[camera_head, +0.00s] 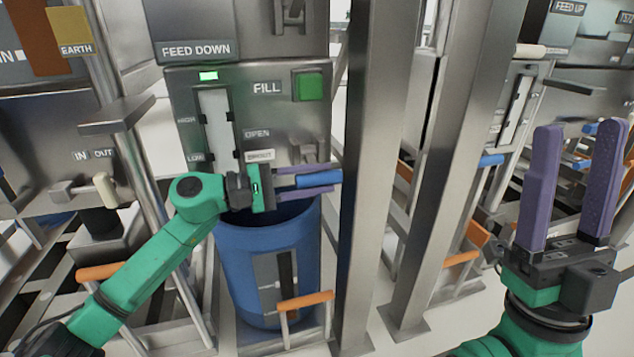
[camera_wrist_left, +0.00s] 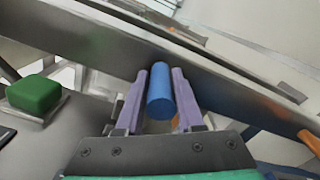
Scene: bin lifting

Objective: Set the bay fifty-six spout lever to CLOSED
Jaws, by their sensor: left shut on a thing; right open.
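The spout lever's blue handle (camera_head: 318,180) sits between the purple fingers of my left gripper (camera_head: 305,182), which is shut on it. The handle also shows in the left wrist view (camera_wrist_left: 160,95), with a finger on each side. The panel (camera_head: 230,130) behind carries OPEN and SPOUT labels, a FILL label and a FEED DOWN sign above. The lever's pivot is hidden behind my gripper, and no CLOSED label or bay number is readable. My right gripper (camera_head: 572,190) is open and empty at the right, its fingers pointing up.
A blue bin (camera_head: 265,250) stands under the panel, below my left gripper. A steel post (camera_head: 375,170) rises right beside the handle, and another post (camera_head: 445,150) stands further right. A green button (camera_head: 308,87) is on the panel. An orange-topped rail (camera_head: 305,300) stands before the bin.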

